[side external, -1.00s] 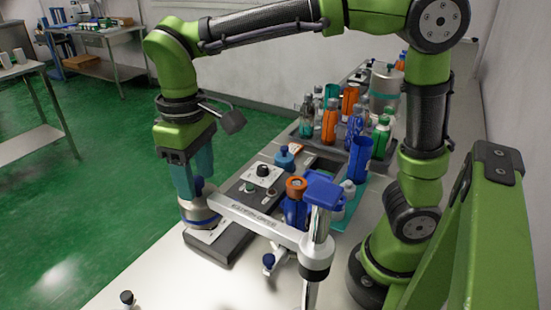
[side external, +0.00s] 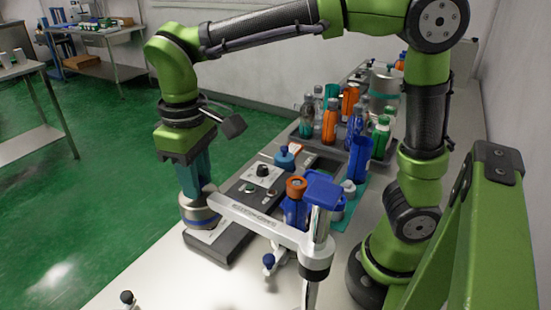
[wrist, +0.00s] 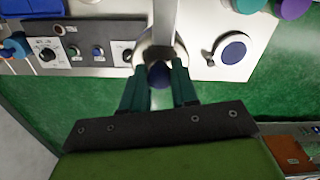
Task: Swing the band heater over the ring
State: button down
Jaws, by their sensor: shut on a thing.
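The band heater (side external: 200,215) is a round silver head at the left end of a pale swing arm (side external: 245,214). The arm runs to a post with a blue cap (side external: 325,190). An orange ring (side external: 296,183) sits on top of a blue bottle (side external: 292,212) near the post, apart from the heater. The heater's underside is hidden.
A control panel (side external: 262,172) with a black knob lies behind the swing arm. Several bottles (side external: 331,120) stand in a tray farther back, with a blue cup (side external: 360,158) nearer.

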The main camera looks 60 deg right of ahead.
jog(key=shift+d, duration=0.15)
jog(key=shift+d+r+m, duration=0.1)
jog(key=shift+d+m, duration=0.3)
jog(key=shift+d, duration=0.15)
jog(key=s+d+m, duration=0.3)
jog(key=d, duration=0.2)
jog(key=s+d+m, duration=0.3)
jog(key=d, duration=0.2)
jog(key=s+d+m, duration=0.2)
jog(key=d+m, duration=0.1)
jog(key=d, duration=0.2)
jog(key=shift+s+d, duration=0.2)
jog(key=shift+s, duration=0.2)
jog(key=shift+s+d+m, duration=0.5)
jog(key=shift+s+m, duration=0.2)
jog(key=shift+s, duration=0.05)
jog(key=shift+d, duration=0.1)
jog(key=c, duration=0.9)
grip_release()
jog(key=shift+o, duration=0.2)
